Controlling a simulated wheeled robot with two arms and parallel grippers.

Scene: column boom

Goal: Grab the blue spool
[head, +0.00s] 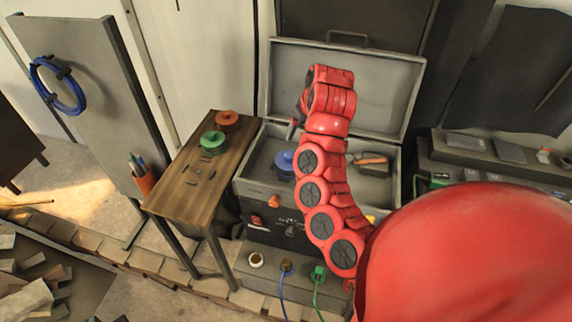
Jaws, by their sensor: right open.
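The blue spool (284,161) lies in the left part of a grey open-lidded box (262,190). My red right arm reaches in from the lower right and passes in front of the box. My right gripper (293,131) is at the arm's far end, small and partly hidden by the arm. In the picture it shows just above the blue spool, apart from it, and it is open and empty. I cannot tell its exact height over the spool. My left gripper is not in view.
A wooden table (190,190) left of the box holds a green spool (213,141), an orange spool (228,121) and small dark pieces. A tool with an orange-brown handle (371,160) lies in the box's right part. The raised lid (385,85) stands behind my arm.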

